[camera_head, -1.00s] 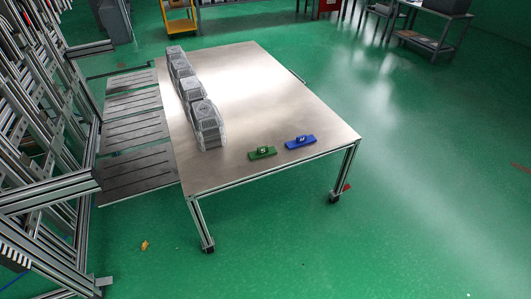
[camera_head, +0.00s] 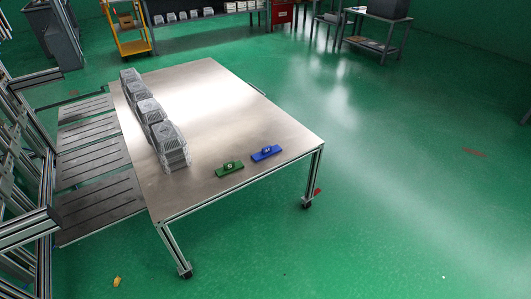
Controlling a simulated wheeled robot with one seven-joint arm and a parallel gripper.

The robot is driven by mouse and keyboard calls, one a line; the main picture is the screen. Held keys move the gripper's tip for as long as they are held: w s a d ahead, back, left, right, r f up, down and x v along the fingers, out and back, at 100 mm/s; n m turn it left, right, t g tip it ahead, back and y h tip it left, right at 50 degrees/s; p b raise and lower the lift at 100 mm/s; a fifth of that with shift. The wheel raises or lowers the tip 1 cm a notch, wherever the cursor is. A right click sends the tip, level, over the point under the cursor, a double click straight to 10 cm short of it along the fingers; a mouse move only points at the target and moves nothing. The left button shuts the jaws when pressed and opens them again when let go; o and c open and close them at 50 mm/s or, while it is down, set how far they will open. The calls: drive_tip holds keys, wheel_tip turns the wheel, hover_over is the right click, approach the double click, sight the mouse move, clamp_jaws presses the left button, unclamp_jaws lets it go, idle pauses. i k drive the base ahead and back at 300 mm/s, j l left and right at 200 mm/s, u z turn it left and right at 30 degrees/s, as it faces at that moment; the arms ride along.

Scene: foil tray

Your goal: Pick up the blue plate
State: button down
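The blue plate (camera_head: 266,153) is a small flat blue piece with a raised knob on top. It lies on the metal table (camera_head: 225,110) near its front right edge. A similar green plate (camera_head: 228,168) lies to its left, slightly nearer the front edge, with a small gap between them. My gripper is not in the head view.
Several grey foil trays (camera_head: 170,147) stand in a row along the table's left side. Slotted grey panels (camera_head: 95,175) and a metal frame stand left of the table. A yellow cart (camera_head: 131,38) stands behind. Green floor is open to the right and front.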

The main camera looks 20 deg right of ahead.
sight(267, 151)
drive_tip(key=i+l+u, duration=0.35)
drive_tip(key=i+l, duration=0.15)
drive_tip(key=i+l+u, duration=0.15)
drive_tip(key=l, duration=0.3)
drive_tip(key=i+l+u, duration=0.35)
drive_tip(key=i+l, duration=0.15)
drive_tip(key=l, duration=0.35)
drive_tip(key=i+l+u, duration=0.15)
drive_tip(key=l, duration=0.25)
